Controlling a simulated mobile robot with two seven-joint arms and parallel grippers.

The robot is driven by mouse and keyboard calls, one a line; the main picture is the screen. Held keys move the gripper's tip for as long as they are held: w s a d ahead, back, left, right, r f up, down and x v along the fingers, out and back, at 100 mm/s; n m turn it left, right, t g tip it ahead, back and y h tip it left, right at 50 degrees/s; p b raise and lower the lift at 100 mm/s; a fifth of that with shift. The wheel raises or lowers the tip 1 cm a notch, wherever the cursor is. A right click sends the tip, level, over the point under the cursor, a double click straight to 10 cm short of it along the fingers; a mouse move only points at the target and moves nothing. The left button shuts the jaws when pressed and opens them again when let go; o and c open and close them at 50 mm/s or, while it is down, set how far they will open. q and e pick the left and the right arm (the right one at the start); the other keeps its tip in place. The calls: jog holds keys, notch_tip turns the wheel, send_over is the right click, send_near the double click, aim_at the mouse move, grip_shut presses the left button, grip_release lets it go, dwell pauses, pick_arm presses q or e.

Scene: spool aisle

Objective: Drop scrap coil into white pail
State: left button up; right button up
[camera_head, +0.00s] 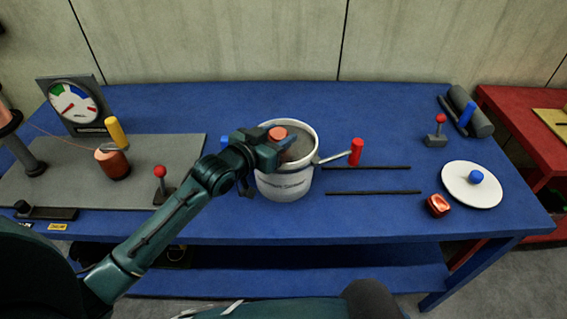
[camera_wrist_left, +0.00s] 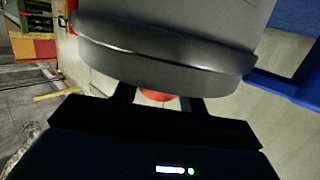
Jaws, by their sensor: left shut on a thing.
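The white pail (camera_head: 285,187) stands upright near the middle of the blue table, with a grey handle to its right. My left gripper (camera_head: 277,148) is over the pail's left rim, shut on a copper-orange coil (camera_head: 277,133). The coil shows above the fingers, over the pail's opening. In the left wrist view, a bit of the orange coil (camera_wrist_left: 158,96) shows between the fingers, below a large grey rounded body with a thick rim, which looks like the pail (camera_wrist_left: 165,55). The fingers hide part of the coil. My right gripper is out of view.
A grey mat (camera_head: 85,195) at the left bears a copper spool (camera_head: 112,164), a dial (camera_head: 73,104) and a red-knobbed lever (camera_head: 160,178). Two dark rods (camera_head: 370,192), a white disc (camera_head: 472,190) and a red object (camera_head: 438,205) lie right of the pail.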

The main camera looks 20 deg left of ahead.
pick_arm(q)
jog(key=o, duration=1.1)
jog(key=shift+r, duration=0.1)
jog(key=b+v, duration=0.1)
jog(key=v, duration=1.2)
jog(key=shift+s, duration=0.1)
